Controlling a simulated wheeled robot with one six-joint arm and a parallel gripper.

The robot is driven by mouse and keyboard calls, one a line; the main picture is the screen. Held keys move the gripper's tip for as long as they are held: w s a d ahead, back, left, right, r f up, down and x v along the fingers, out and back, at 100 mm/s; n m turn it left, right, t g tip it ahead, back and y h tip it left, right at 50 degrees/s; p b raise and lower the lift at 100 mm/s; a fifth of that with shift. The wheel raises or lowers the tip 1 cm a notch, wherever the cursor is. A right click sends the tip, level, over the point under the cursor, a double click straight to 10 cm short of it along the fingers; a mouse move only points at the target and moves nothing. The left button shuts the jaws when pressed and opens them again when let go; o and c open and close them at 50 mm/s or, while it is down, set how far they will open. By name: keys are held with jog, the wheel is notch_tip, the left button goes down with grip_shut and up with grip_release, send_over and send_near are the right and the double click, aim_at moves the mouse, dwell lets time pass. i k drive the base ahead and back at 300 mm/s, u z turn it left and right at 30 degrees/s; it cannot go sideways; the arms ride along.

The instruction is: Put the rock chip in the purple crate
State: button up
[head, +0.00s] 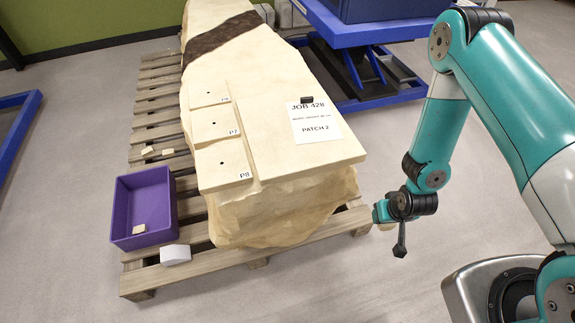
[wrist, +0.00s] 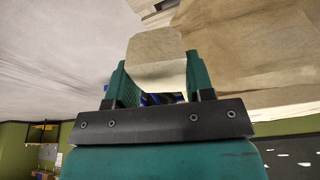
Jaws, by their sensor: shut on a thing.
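My gripper (head: 381,213) is at the right of the stone block's near end, beyond the pallet's right edge. In the wrist view my gripper (wrist: 158,78) is shut on a pale beige rock chip (wrist: 155,45), which sticks out past the fingertips. In the head view only a small beige bit of it (head: 388,227) shows beside the gripper. The purple crate (head: 117,212) stands open on the pallet's left side, far to the left of my gripper. Another small beige chip (head: 139,229) lies inside it.
The large cream stone block (head: 280,213) lies on a wooden pallet (head: 196,262) between my gripper and the crate. A white block (head: 175,254) sits near the crate. Two small chips (head: 147,150) (head: 167,152) lie on the pallet behind it. A blue lift table (head: 360,32) stands behind.

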aim_at(164, 225)
jog(key=u, duration=2.7)
jog(key=i, duration=4.3)
jog(key=z, duration=3.5)
